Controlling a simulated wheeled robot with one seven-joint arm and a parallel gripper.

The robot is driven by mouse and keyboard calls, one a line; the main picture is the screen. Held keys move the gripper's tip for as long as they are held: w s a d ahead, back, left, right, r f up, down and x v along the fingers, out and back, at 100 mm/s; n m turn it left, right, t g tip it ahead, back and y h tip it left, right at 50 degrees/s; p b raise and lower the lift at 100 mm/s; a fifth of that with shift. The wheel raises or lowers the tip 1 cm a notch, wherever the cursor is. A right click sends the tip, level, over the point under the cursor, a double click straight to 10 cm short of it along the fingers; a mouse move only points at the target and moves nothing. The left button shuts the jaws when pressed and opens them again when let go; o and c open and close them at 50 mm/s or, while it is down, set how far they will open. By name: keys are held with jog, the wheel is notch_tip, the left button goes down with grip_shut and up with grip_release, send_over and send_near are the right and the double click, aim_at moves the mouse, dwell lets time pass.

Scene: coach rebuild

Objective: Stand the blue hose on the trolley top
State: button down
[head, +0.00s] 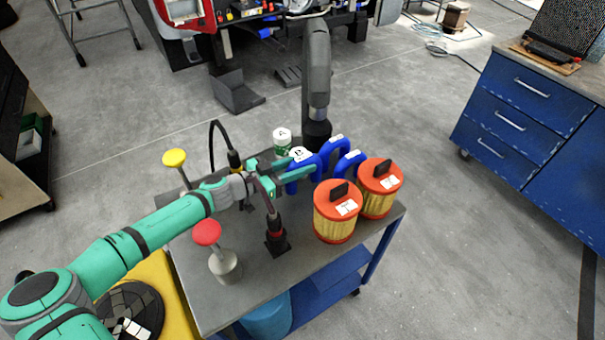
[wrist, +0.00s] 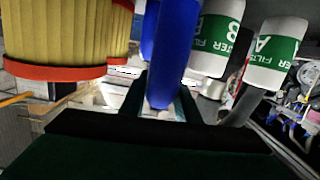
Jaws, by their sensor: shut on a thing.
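My gripper (head: 288,174) reaches over the trolley top (head: 232,300) from the left and is shut on a blue hose (head: 316,162). The held blue hose shows between the fingers in the wrist view (wrist: 174,55). Its lower end is partly hidden by the fingers, so I cannot tell whether it touches the trolley top. Two more arched blue hoses, one at the back (head: 335,147) and one nearer the front, stand just right of the held one, with white labels on top.
Two orange-capped yellow filters (head: 336,225) stand at the trolley's right. A white-and-green filter (head: 282,138) stands behind my gripper. A black cable plug (head: 277,240), a red-topped part (head: 207,233) and a yellow-topped part (head: 175,160) stand near my arm.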

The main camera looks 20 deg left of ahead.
jog(key=shift+f, duration=1.95)
jog(key=shift+f, duration=0.15)
jog(key=c, duration=1.6)
grip_release()
jog(key=shift+s+r, duration=0.1)
jog(key=shift+r, duration=0.1)
jog(key=v, duration=1.2)
jog(key=shift+d+f, duration=0.1)
